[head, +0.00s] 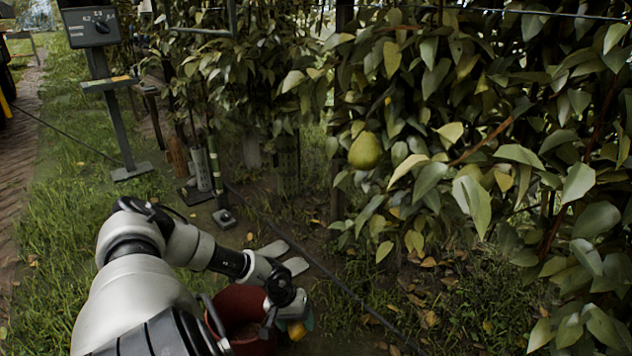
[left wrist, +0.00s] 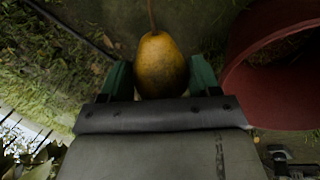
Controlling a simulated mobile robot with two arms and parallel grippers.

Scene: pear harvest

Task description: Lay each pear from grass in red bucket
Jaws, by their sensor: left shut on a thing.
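The yellow-brown pear (left wrist: 160,62) is between the green fingers of my left gripper (left wrist: 160,80), which is shut on it. The stem points away from the palm. In the head view my left gripper (head: 289,320) is low in the picture, at the right side of the red bucket (head: 241,292), and the pear (head: 297,331) shows only in part. In the left wrist view the red bucket (left wrist: 238,92) is right of the pear, with its rim open and the pear outside it. My arm hides part of the bucket. My right gripper is not in view.
A green-yellow pear (head: 365,151) hangs among the leaves. Dense foliage (head: 480,130) fills the right side. A grey post with a control box (head: 92,28) stands at the left. A dark hose or cable (head: 322,268) crosses the ground. Open grass (head: 60,220) lies at the left.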

